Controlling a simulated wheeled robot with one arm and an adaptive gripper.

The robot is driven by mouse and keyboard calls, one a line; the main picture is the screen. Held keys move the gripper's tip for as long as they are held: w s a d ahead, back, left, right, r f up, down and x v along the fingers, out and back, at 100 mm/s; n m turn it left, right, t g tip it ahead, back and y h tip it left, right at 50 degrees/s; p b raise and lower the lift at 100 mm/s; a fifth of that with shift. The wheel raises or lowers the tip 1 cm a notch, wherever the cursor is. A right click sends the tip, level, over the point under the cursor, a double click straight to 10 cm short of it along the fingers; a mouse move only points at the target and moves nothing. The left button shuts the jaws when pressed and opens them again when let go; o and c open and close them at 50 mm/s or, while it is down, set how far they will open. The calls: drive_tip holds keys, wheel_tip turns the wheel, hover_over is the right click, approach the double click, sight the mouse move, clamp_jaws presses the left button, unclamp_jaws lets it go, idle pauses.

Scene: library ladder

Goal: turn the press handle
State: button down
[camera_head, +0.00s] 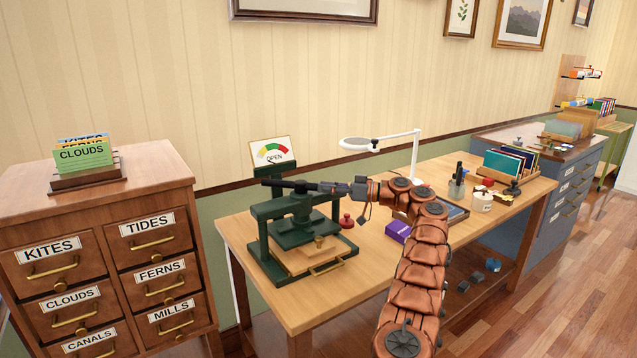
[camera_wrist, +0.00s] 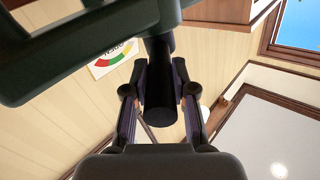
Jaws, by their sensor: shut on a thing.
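The dark green press (camera_head: 265,235) stands on the left end of the wooden table. Its black press handle (camera_head: 290,184) is a bar lying across the top, above the green screw hub. My gripper (camera_head: 345,188) is at the right end of the handle, shut on it. In the wrist view the round black handle end (camera_wrist: 161,115) sits between the two fingers of my gripper (camera_wrist: 160,92). The green press frame (camera_wrist: 60,45) crosses the top left there. A gauge card (camera_head: 273,152) behind the press reads OPEN; it also shows in the wrist view (camera_wrist: 113,52).
A labelled drawer cabinet (camera_head: 105,255) stands left of the table. A red-knobbed stamp (camera_head: 347,221), a purple box (camera_head: 398,231) and a white magnifier lamp (camera_head: 385,141) are right of the press. The wall runs close behind.

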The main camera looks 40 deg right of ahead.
idle(0.5)
drive_tip(key=c, duration=0.9)
unclamp_jaws()
drive_tip(key=shift+c, duration=0.2)
drive_tip(key=shift+w+f, duration=0.1)
